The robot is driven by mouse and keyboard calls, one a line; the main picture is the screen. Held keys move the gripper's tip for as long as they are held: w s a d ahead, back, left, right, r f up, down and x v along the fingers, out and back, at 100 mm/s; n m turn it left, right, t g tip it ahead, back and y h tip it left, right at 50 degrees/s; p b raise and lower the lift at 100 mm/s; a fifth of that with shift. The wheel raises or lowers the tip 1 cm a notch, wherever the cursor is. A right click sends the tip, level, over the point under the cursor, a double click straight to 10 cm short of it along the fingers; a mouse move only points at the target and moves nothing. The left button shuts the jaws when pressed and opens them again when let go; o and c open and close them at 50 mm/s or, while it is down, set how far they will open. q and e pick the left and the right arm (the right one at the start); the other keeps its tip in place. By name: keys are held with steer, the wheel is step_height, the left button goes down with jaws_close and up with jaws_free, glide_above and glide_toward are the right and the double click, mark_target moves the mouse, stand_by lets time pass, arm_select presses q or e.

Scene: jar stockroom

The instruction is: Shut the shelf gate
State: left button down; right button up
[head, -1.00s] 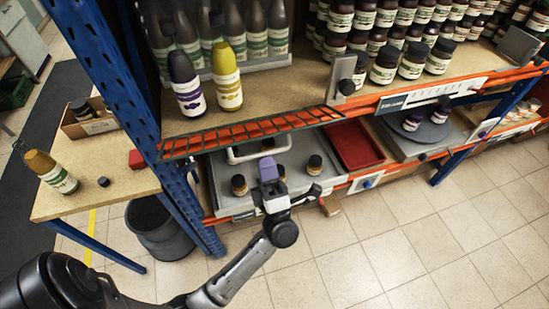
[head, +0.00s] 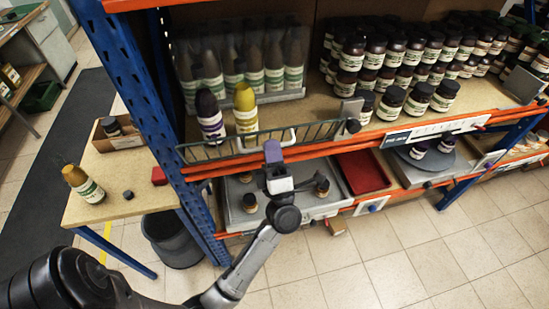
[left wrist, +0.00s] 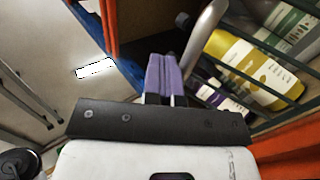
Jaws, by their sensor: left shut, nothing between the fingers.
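The shelf gate (head: 215,149) is a dark wire panel along the front edge of the upper shelf, raised in front of a purple-labelled bottle (head: 210,117) and a yellow bottle (head: 245,109). I cannot tell whether it is fully upright. Its pale loop handle (head: 290,135) is on the outer side. My left gripper (head: 272,152) has purple fingers, shut and empty, in front of the gate by the handle; contact is unclear. In the left wrist view, the fingers (left wrist: 163,75) are beside the grey handle tube (left wrist: 205,28), with gate bars (left wrist: 250,78) crossing the bottles.
A grey bracket with a dark knob (head: 352,125) stands at the gate's right end. Below are a grey tray (head: 232,215) with small jars and a red tray (head: 362,172). A blue post (head: 150,110) and a wooden table (head: 125,205) are left.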

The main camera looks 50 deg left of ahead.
arm_select(q)
steer(key=shift+w+a+r+p, duration=0.2)
steer(key=shift+w+a+r, duration=0.2)
steer(key=shift+a, duration=0.25)
steer(key=shift+w+a+r+p, duration=0.15)
steer(key=shift+w+a+r, duration=0.15)
steer(key=shift+a+r, duration=0.25)
steer(key=shift+a, duration=0.1)
steer(key=shift+f, duration=0.15)
steer(key=b, duration=0.4)
glide_toward(269, 135)
steer(key=s+d, duration=0.2)
steer(key=d, duration=0.1)
steer(key=shift+s+d+f+b, duration=0.15)
steer(key=shift+s+d+b, duration=0.2)
steer(key=shift+d, duration=0.25)
